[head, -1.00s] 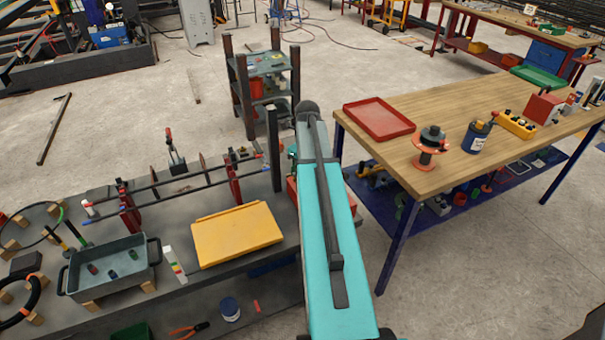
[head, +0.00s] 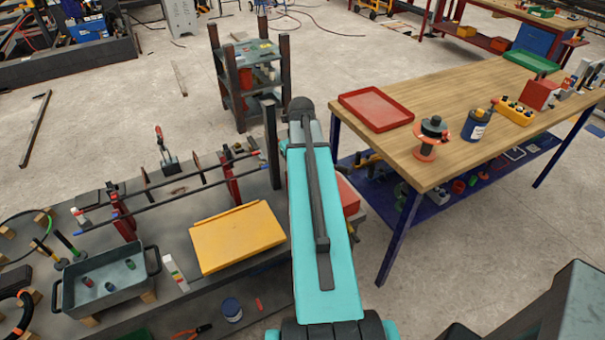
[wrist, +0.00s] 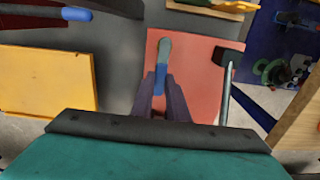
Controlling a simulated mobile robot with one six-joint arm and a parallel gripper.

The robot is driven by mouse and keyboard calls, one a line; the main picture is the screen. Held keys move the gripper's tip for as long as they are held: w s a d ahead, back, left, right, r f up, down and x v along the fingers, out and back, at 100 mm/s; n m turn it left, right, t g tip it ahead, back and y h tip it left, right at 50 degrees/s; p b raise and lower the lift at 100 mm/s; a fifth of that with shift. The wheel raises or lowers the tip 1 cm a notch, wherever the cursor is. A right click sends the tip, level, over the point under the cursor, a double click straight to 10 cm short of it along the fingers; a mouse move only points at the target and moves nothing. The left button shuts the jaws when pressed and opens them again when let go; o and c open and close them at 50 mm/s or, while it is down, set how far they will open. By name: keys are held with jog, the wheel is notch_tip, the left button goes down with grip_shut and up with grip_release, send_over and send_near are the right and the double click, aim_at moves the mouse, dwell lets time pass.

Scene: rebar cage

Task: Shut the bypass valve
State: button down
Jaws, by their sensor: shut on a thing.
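In the wrist view, my gripper (wrist: 161,92) is over a red panel (wrist: 190,72). Its two dark fingers are closed around a handle (wrist: 164,50) with a grey-green end and a blue part. It looks like the bypass valve's handle, but no label can be read. The handle points up the picture, and its lower end is hidden between the fingers. In the head view, the red box (head: 347,195) shows partly behind my turquoise arm. That arm hides my gripper and the handle there.
A black block with a grey rod (wrist: 227,75) stands just right of my gripper. A yellow panel (head: 237,236) and a grey tray (head: 105,280) lie on the left bench. A wooden-topped table (head: 470,150) stands close on the right. Open floor (head: 150,95) lies behind.

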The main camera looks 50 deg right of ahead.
jog(key=shift+w+a+r, duration=0.1)
jog(key=shift+w, duration=0.15)
jog(key=c, duration=1.7)
grip_release()
jog(key=shift+s, duration=0.1)
jog(key=shift+r+b, duration=1.65)
jog(key=shift+r, duration=5.2)
jog(key=shift+f, duration=0.1)
